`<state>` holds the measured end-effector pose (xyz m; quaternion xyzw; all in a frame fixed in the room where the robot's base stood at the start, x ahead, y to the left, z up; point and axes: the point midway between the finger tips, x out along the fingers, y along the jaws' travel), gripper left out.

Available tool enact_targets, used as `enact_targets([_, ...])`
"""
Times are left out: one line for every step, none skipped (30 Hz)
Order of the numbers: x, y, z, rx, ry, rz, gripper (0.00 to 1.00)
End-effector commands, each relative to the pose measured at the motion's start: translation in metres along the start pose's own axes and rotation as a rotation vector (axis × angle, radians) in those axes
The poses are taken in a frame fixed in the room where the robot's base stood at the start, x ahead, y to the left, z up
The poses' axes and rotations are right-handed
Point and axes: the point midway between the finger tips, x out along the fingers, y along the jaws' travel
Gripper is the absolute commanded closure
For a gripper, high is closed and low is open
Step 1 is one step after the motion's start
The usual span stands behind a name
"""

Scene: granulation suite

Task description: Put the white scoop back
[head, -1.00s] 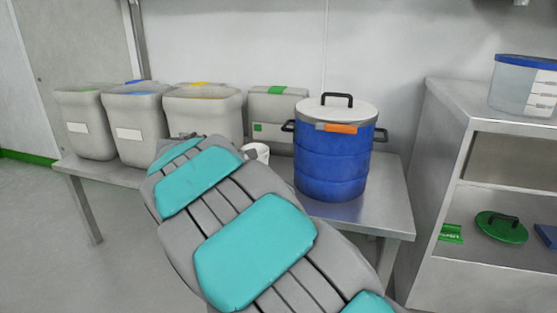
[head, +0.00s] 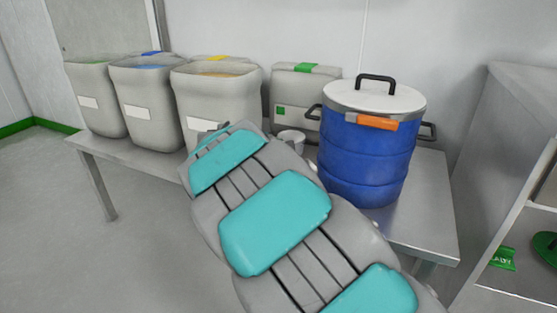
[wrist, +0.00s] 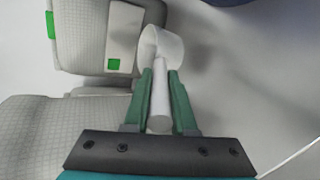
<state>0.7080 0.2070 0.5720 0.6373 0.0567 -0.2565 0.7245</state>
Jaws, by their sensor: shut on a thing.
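The white scoop (wrist: 160,85) is in my gripper (wrist: 160,92) in the wrist view. The green fingers are shut on its handle from both sides, and its round cup points away from my gripper. In the head view, the scoop's white cup (head: 291,138) shows just past my arm, in front of the grey container with the green tab. My gripper is hidden behind my arm in the head view. I cannot tell whether the scoop touches the bench.
Several grey bins stand on the metal bench (head: 425,222), including one with a yellow tab (head: 215,95). The grey green-tabbed container (head: 298,85) is at the back. A blue drum (head: 368,150) with a white lid stands right. A shelf unit (head: 500,150) is farther right.

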Motion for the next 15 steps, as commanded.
enact_targets([0.002,-0.004,-0.001,-0.002,-0.001,0.000,1.00])
enact_targets([0.004,-0.007,-0.001,-0.002,-0.001,-0.001,1.00])
enact_targets([0.006,-0.012,-0.002,-0.001,-0.001,-0.001,1.00])
enact_targets([0.008,-0.016,-0.003,-0.002,-0.001,-0.001,1.00])
enact_targets([0.010,-0.021,-0.004,-0.002,-0.002,-0.001,1.00])
enact_targets([0.012,-0.025,-0.005,-0.002,-0.002,-0.001,1.00])
enact_targets([0.013,-0.028,-0.005,-0.003,-0.002,0.000,1.00])
enact_targets([0.014,-0.030,-0.006,-0.002,-0.002,0.000,1.00])
enact_targets([0.015,-0.032,-0.006,-0.001,-0.002,0.000,1.00])
enact_targets([0.015,-0.032,-0.006,0.000,-0.001,0.000,1.00])
enact_targets([0.015,-0.032,-0.006,0.000,-0.001,0.000,1.00])
enact_targets([0.015,-0.031,-0.006,0.000,-0.001,0.000,1.00])
enact_targets([0.015,-0.031,-0.006,0.001,-0.001,0.000,1.00])
enact_targets([0.015,-0.031,-0.006,0.001,-0.001,0.000,1.00])
enact_targets([0.015,-0.031,-0.006,0.001,-0.001,0.000,1.00])
